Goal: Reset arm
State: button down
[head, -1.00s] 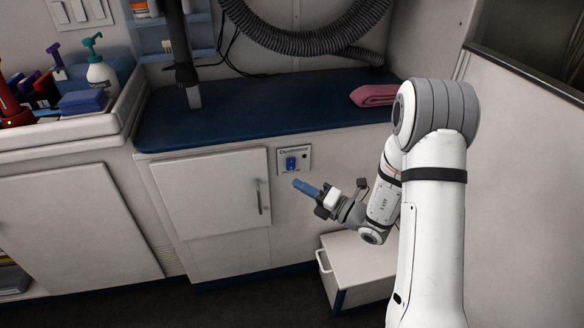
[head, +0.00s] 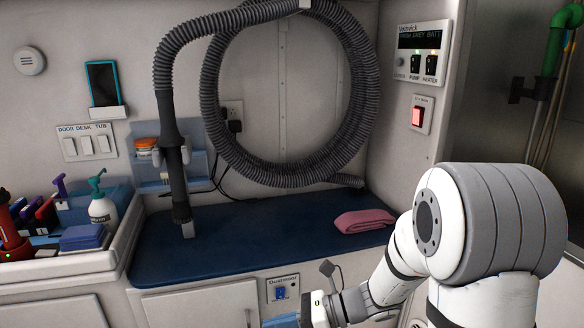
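My arm comes in from the lower right, its grey and white shoulder large in the head view. My gripper (head: 283,321) is at the bottom edge, just below the switch panel (head: 282,290) on the cabinet front. A blue part shows at its tip, cut off by the picture edge. I cannot tell whether this is its fingers or something held, or whether the gripper is open or shut.
A blue-topped bench (head: 255,235) lies behind the gripper, with a folded pink towel (head: 364,221) on it. A grey hose (head: 205,110) hangs above. A white pump bottle (head: 102,212) stands at left. A wall panel (head: 423,55) is at right.

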jog(key=s+d+r+n+g+h+p, duration=0.1)
jog(key=s+d+r+n+h+p, duration=0.65)
jog(key=s+r+n+p, duration=0.35)
jog(key=d+r+n+t+h+p, duration=0.4)
jog(key=d+r+n+h+p, duration=0.2)
jog(key=d+r+n, duration=0.4)
jog(key=shift+w+d+r+h, duration=0.25)
jog(key=shift+r+h, duration=0.4)
jog(key=shift+r, duration=0.25)
